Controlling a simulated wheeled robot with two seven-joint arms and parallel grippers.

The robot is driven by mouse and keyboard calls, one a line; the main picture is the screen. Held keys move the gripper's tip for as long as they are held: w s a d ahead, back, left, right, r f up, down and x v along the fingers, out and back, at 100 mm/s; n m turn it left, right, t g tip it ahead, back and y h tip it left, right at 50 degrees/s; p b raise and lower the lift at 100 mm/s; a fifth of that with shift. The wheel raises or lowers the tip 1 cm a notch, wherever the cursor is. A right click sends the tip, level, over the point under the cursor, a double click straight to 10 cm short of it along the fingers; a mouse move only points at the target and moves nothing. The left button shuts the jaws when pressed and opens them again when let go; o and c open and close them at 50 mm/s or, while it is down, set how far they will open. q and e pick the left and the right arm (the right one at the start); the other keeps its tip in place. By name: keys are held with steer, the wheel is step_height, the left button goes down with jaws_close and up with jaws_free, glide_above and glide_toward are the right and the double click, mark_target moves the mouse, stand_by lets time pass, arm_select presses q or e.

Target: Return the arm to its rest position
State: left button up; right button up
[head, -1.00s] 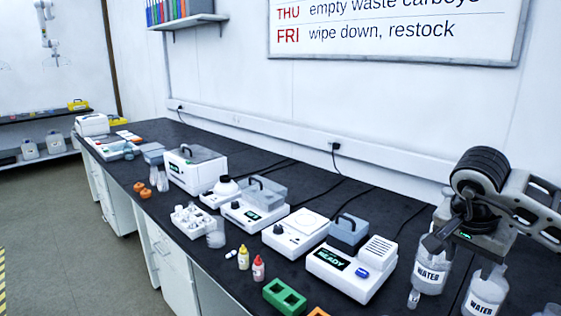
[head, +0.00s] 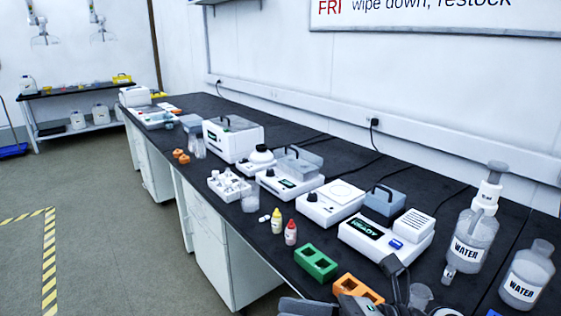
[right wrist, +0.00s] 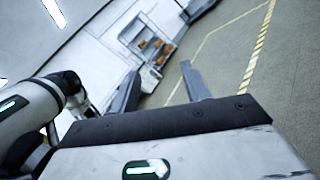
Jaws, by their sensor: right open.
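My right gripper (right wrist: 163,88) is open in the right wrist view. Its two dark fingers stand apart with nothing between them, and floor and distant furniture show beyond. In the head view, dark parts of my right arm (head: 362,304) show only at the bottom edge, in front of the bench's near edge; most of the arm is cut off there. My left gripper is in neither view.
The dark bench (head: 320,225) carries a white READY device (head: 386,238), a green rack (head: 316,263), an orange rack (head: 358,289), small yellow (head: 277,222) and red-capped (head: 290,233) bottles, and WATER bottles (head: 472,243) at right. The floor (head: 110,210) at left is clear.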

steer(key=w+d+f+m+t+h+b, duration=0.15)
steer(key=d+f+m+t+h, duration=0.4)
steer(key=m, duration=0.95)
steer(key=w+d+f+m+t+h+b, duration=0.1)
steer(key=w+d+f+m+t+h, duration=0.15)
steer(key=f+m+t+h, duration=0.95)
steer(key=s+d+f+m+g+y, duration=0.1)
steer(key=s+d+f+m+g, duration=0.2)
steer(key=s+f+m+g, duration=0.6)
steer(key=s+f+m+b, duration=0.1)
steer(key=m, duration=0.6)
steer(key=shift+y, duration=0.35)
